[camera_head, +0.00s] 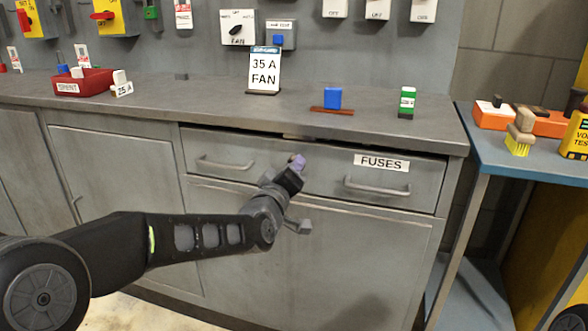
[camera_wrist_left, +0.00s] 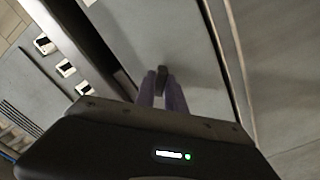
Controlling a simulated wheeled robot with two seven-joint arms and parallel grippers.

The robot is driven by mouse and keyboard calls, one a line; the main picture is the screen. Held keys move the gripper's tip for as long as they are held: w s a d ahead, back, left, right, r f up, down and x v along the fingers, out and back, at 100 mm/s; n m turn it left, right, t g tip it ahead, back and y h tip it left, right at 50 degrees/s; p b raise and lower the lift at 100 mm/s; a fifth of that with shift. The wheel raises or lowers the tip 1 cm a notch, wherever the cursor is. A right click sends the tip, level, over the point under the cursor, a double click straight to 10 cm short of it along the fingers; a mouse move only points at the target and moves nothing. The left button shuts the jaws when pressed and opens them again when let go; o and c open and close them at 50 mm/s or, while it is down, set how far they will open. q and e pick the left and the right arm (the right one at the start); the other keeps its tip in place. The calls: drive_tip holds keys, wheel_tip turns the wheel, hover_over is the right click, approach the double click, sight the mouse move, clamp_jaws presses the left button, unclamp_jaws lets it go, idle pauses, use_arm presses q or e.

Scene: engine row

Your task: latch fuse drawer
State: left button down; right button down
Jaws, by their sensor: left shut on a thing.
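The fuse drawer (camera_head: 325,178) is the wide grey front under the counter, with a FUSES label (camera_head: 381,162) and two bar handles. A thin dark gap shows along its top edge; I cannot tell whether it is fully in. My left gripper (camera_head: 297,162) is at the middle of the drawer front, between the handles. In the left wrist view its purple-grey fingers (camera_wrist_left: 163,92) are shut on a small dark piece (camera_wrist_left: 162,72) against the drawer front, seemingly the latch. In the head view the gripper hides that piece. My right gripper is out of view.
On the counter (camera_head: 215,110) stand a 35 A FAN card (camera_head: 264,70), a blue block (camera_head: 333,98) on a reddish strip, a green-and-white fuse (camera_head: 407,101) and a red SPENT tray (camera_head: 95,84). A blue side table (camera_head: 515,160) stands at the right. Cabinet doors lie below the drawer.

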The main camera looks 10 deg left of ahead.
use_arm(q)
drive_tip(key=m+p, duration=0.1)
drive_tip(key=m, duration=0.8)
drive_tip(key=shift+m, duration=0.3)
idle(0.3)
drive_tip(key=c, duration=1.4)
unclamp_jaws()
drive_tip(key=s+p, duration=0.1)
drive_tip(key=s, duration=0.6)
drive_tip(key=shift+s+a, duration=0.25)
drive_tip(key=shift+s, duration=0.15)
